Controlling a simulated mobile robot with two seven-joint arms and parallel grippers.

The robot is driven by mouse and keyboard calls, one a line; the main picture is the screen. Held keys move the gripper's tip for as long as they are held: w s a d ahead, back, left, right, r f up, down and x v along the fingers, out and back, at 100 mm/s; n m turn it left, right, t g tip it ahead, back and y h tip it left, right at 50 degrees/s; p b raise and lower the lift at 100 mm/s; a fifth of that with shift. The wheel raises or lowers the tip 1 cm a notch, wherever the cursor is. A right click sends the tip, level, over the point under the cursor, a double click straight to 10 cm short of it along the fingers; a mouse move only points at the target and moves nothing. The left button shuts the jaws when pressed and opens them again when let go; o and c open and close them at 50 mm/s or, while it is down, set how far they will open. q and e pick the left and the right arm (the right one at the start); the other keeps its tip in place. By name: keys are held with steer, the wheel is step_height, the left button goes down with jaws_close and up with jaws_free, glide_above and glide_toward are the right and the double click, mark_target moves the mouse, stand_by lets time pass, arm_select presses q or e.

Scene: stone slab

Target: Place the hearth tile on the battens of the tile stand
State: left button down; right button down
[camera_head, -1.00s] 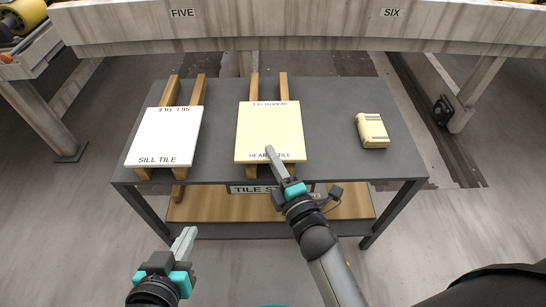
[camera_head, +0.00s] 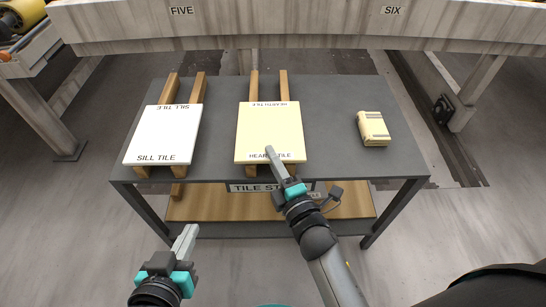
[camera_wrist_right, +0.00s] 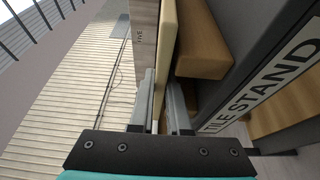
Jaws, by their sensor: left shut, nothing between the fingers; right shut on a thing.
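The cream hearth tile (camera_head: 270,128) lies over a pair of wooden battens (camera_head: 284,88) on the grey tile stand (camera_head: 328,120). My right gripper (camera_head: 271,155) is shut on the tile's near edge. In the right wrist view the tile (camera_wrist_right: 167,60) shows edge-on between the fingers (camera_wrist_right: 160,105), beside a batten end (camera_wrist_right: 200,48). I cannot tell whether the tile's underside touches the battens. My left gripper (camera_head: 185,241) is shut and empty, in front of the stand at the lower left.
A white sill tile (camera_head: 163,135) lies on the left pair of battens. A small cream block (camera_head: 373,129) sits at the stand's right. A wooden lower shelf (camera_head: 220,208) is below. A beam marked FIVE and SIX (camera_head: 290,25) runs behind. The top between hearth tile and block is clear.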

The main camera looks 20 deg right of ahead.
steer(key=shift+f, duration=0.15)
steer(key=c, duration=0.8)
jaws_free()
